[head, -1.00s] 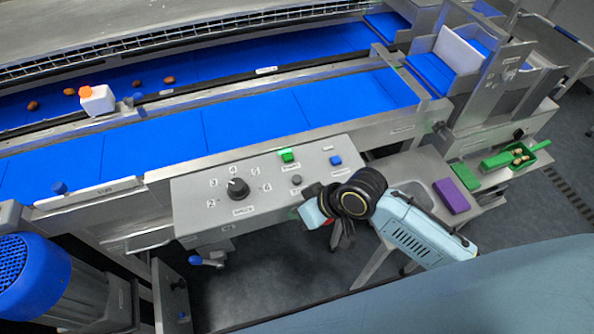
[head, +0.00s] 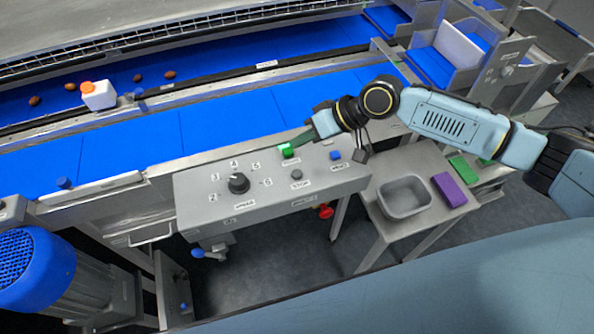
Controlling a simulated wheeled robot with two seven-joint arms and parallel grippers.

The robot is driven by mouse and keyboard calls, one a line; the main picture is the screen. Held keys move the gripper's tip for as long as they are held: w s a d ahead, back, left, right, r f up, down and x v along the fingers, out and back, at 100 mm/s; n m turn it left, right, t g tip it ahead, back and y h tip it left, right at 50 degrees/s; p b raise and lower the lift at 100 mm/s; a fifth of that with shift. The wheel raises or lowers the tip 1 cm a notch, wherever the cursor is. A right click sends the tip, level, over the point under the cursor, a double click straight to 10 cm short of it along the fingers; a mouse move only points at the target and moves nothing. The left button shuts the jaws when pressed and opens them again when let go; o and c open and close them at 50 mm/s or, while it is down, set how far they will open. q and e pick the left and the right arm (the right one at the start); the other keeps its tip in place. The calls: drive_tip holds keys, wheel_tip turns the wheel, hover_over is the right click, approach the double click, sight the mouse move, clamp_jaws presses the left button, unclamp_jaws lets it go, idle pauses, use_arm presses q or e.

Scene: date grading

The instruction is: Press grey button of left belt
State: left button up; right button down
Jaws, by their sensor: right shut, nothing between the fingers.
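The control panel (head: 215,208) of the belt carries a small grey button (head: 296,174) above a label that reads STOP. A green button (head: 287,150) sits above and slightly left of it, and a blue button (head: 335,155) sits to its right. A black dial (head: 238,183) with numbers is to the left. My right gripper (head: 297,142) is shut and empty, its tips right by the green button; I cannot tell whether they touch it. The grey button is in plain sight, a short way below the tips. My left gripper is out of view.
A grey tub (head: 405,197) and a purple block (head: 449,190) stand on the side table. A red knob (head: 325,211) is under the panel.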

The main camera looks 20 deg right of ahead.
drive_tip(key=b, duration=0.8)
hover_over(302, 174)
wheel_tip(302, 174, down, 8)
drive_tip(key=shift+w+r, duration=0.1)
drive_tip(key=shift+r, duration=0.15)
drive_tip(key=shift+f, duration=0.65)
drive_tip(key=shift+f, duration=0.1)
idle(0.9)
drive_tip(key=shift+f, duration=0.35)
drive_tip(key=shift+f, duration=0.45)
idle(0.7)
drive_tip(key=shift+r, duration=0.1)
drive_tip(key=shift+r+p, duration=0.7)
drive_tip(key=shift+r, duration=0.05)
